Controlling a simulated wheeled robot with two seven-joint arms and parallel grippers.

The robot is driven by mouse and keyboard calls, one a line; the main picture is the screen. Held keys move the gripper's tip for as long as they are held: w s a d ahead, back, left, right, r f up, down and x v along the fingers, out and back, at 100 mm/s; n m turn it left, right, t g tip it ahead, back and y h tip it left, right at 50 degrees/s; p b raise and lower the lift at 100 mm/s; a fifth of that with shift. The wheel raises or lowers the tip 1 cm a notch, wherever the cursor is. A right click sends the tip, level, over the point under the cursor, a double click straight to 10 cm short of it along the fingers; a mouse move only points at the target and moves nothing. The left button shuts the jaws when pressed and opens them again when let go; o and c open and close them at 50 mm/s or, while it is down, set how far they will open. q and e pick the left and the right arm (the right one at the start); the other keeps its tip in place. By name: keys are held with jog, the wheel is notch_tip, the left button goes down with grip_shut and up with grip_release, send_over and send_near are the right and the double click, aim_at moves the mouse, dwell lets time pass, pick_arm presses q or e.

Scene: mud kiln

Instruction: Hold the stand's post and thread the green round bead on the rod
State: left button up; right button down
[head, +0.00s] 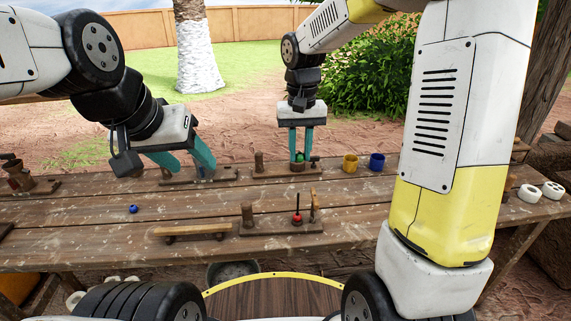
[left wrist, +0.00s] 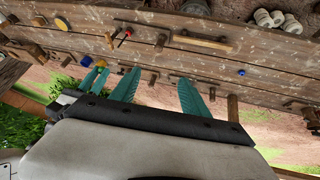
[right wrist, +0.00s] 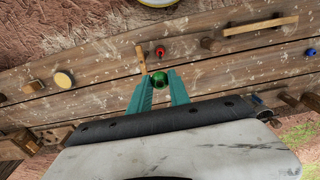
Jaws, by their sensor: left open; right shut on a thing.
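The green bead (head: 300,157) is round and sits between the fingers of my right gripper (head: 301,150), which is shut on it above the back of the table. The bead also shows between the fingertips in the right wrist view (right wrist: 159,80). The stand (head: 278,227) lies nearer the front, with a thick post (head: 247,214) at its left end and a thin upright rod (head: 297,203). A red bead (head: 297,218) is low on the rod. My left gripper (head: 185,163) is open and empty over the table's back left, apart from the stand.
A blue bead (head: 133,209) and a wooden bar (head: 193,231) lie left of the stand. Yellow (head: 350,162) and blue (head: 377,163) cups stand at the back right. Wooden fixtures (head: 258,165) line the back edge. Bare planks lie between the rows.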

pick_arm(q)
jog(key=w+f+m+g, duration=0.2)
jog(key=w+f+m, duration=0.1)
jog(key=w+m, duration=0.35)
jog(key=m+g+y, duration=0.2)
jog(key=m+g, duration=0.2)
jog(key=m, duration=1.6)
send_over(248, 217)
jog(key=w, duration=0.2)
jog(key=f, duration=1.7)
jog(key=shift+s+a, duration=0.25)
jog(key=shift+d+f+m, duration=0.1)
jog(key=shift+f+m, duration=0.25)
jog(key=shift+f, duration=0.3)
notch_tip(248, 217, down, 11)
jog(key=shift+w+f, duration=0.1)
jog(key=shift+f, duration=0.05)
grip_shut()
